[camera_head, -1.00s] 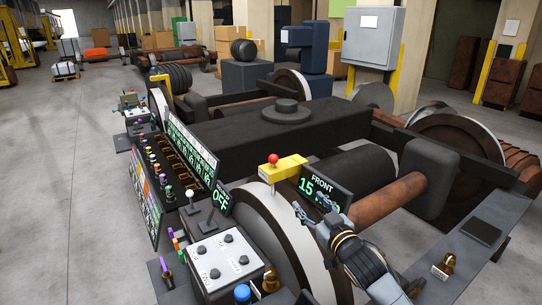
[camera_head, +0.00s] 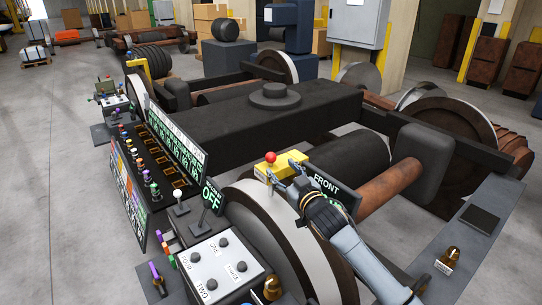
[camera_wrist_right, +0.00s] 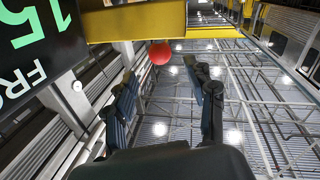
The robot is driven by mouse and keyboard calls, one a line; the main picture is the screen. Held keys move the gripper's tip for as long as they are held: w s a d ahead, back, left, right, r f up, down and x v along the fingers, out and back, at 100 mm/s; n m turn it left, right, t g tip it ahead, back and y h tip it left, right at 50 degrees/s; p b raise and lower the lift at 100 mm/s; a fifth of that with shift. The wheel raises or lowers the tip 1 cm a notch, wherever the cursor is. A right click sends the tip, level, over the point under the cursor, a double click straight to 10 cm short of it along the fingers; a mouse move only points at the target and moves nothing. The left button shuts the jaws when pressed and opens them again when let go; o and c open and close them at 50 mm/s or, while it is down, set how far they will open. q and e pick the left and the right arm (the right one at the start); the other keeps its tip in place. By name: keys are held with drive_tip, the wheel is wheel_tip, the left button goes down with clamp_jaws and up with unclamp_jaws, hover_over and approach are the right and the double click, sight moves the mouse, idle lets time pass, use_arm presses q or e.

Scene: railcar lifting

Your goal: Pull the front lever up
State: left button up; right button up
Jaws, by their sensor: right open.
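The front lever has a red ball knob (camera_head: 270,157) above a yellow block (camera_head: 282,166), beside the FRONT display (camera_head: 326,186). My right gripper (camera_head: 283,175) is open at the near side of the yellow block, just below and right of the red knob, and partly covers the display. In the right wrist view the red knob (camera_wrist_right: 160,53) shows beyond and between my spread right fingertips (camera_wrist_right: 165,80), with nothing between them. Whether a finger touches the yellow block cannot be told. My left gripper is not in view.
Large wheels (camera_head: 285,245) and a dark frame (camera_head: 240,125) fill the middle. Open floor lies at left.

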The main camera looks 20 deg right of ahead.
sight(273, 160)
drive_tip(key=w, duration=0.4)
drive_tip(key=w+a, duration=0.1)
drive_tip(key=w, duration=0.1)
drive_tip(key=shift+w+p, duration=0.3)
drive_tip(key=shift+p, duration=0.1)
drive_tip(key=shift+w+a+f, duration=0.1)
drive_tip(key=shift+w, duration=0.45)
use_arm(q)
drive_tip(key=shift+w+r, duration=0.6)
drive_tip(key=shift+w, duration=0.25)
use_arm(e)
clamp_jaws()
drive_tip(key=shift+w, duration=0.1)
